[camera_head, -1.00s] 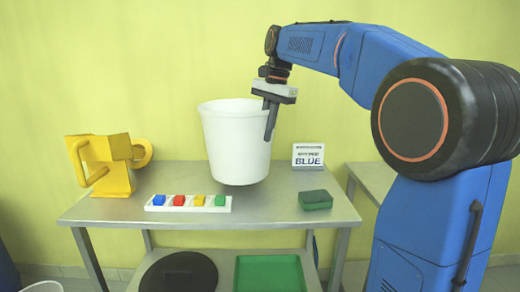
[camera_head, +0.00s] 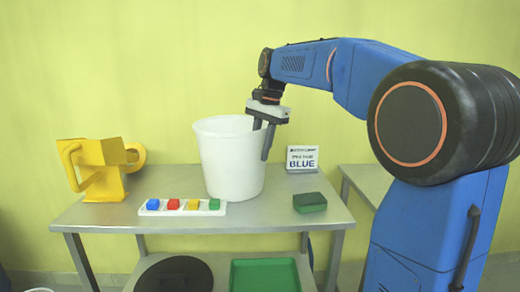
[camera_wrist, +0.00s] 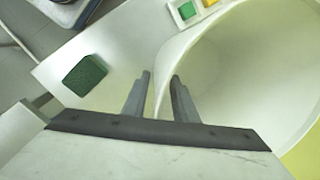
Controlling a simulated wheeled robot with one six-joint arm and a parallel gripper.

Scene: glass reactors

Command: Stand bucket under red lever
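The white bucket (camera_head: 231,165) stands upright and empty on the grey metal table, near its back middle. My gripper (camera_head: 258,140) is at the right side of the bucket's rim, pointing down. One finger is inside the bucket and the other is outside it. In the wrist view my gripper (camera_wrist: 160,80) is open, with the bucket's rim (camera_wrist: 168,68) between the fingers and gaps beside it. The bucket's pale inside (camera_wrist: 255,75) fills the right of that view. No red lever is in view.
A black disc (camera_head: 175,275) and a green tray (camera_head: 265,276) lie on the lower shelf.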

